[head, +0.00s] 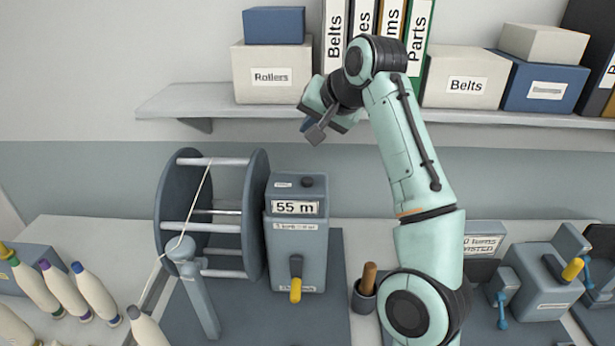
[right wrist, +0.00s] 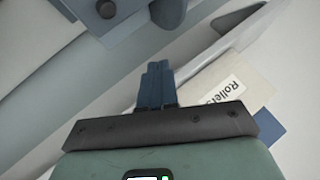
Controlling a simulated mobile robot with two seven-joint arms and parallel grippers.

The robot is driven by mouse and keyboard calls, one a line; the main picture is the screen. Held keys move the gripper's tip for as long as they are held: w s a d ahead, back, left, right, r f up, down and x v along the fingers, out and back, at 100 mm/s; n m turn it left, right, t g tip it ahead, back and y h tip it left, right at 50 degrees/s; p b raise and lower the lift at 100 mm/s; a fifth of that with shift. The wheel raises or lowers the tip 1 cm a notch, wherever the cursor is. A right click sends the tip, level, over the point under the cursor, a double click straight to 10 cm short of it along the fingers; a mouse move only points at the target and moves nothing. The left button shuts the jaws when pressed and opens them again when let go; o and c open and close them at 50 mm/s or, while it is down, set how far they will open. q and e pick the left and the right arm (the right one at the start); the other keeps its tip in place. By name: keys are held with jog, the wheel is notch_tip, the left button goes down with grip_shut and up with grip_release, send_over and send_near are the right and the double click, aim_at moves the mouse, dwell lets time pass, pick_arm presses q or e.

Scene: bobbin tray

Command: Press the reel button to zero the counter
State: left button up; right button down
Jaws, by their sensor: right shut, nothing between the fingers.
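The grey counter unit (head: 295,250) stands on the bench beside the reel (head: 257,215) in the head view. Its display (head: 296,207) reads 55 m. A dark round button (head: 308,182) sits on its top face, toward the right. My right gripper (head: 316,134) is above the unit, in front of the shelf, apart from the button and angled downward. Its blue fingers (right wrist: 157,80) are together and empty in the right wrist view. My left gripper is not in view.
A shelf (head: 215,122) with boxes and binders runs close behind my right gripper. A yellow-tipped lever (head: 296,285) is on the unit's front. A cup (head: 364,297) with a wooden handle stands to its right. Bobbins (head: 95,290) stand at left.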

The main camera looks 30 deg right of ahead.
send_over(310, 180)
notch_tip(310, 180, down, 6)
jog(key=shift+s+f, duration=0.1)
jog(key=shift+s, duration=0.05)
jog(key=shift+w+f+b, duration=0.2)
jog(key=shift+f+b, duration=0.35)
jog(key=shift+f, duration=0.5)
jog(key=shift+s+f, duration=0.15)
jog(key=shift+f, duration=0.05)
jog(key=shift+s, duration=0.25)
jog(key=shift+w+f, duration=0.1)
jog(key=shift+w, duration=0.2)
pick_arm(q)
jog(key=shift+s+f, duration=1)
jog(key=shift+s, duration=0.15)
